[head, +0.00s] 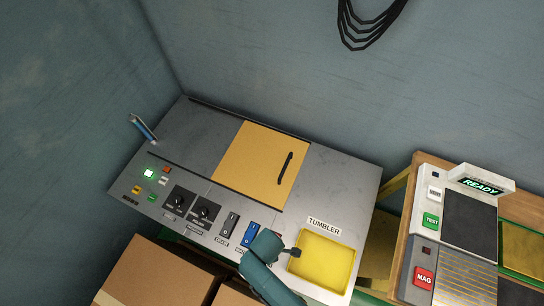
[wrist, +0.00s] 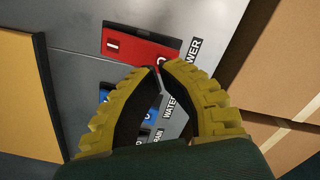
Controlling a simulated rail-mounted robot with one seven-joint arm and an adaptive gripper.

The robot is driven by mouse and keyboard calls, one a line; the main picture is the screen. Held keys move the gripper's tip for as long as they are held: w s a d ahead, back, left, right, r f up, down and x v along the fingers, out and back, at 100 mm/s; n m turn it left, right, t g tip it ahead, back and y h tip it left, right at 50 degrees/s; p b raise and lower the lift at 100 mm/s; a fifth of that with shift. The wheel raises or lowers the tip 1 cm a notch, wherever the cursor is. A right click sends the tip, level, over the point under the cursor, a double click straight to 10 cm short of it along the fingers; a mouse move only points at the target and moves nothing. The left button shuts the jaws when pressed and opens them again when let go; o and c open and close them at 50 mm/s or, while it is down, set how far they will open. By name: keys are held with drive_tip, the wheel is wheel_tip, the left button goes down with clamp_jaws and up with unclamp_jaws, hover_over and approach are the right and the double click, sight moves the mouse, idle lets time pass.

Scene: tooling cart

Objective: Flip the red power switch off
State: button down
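The red power switch (wrist: 135,45) is a rocker in a dark frame on the grey panel, with "I" at its left end and "O" at its right end in the wrist view. A partly covered label (wrist: 192,50) ending in "WER" lies beside the O end. My gripper (wrist: 160,67) has yellow ribbed fingers whose tips come together at the O end's lower edge, partly covering it. Nothing shows between the tips; contact with the switch cannot be told.
A blue WATER switch (head: 250,234) and a dark DRAIN switch (head: 229,224) sit beside it. A yellow TUMBLER tray (head: 347,267) lies right, a yellow hatch (head: 244,168) behind. Cardboard boxes (head: 160,272) stand in front. A READY device (head: 470,222) is at far right.

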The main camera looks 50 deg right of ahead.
drive_tip(key=shift+f+b, duration=1.3)
drive_tip(key=shift+f, duration=0.7)
idle(0.7)
wheel_tip(320, 180, up, 7)
drive_tip(key=p, duration=0.7)
drive_tip(key=shift+p, duration=0.35)
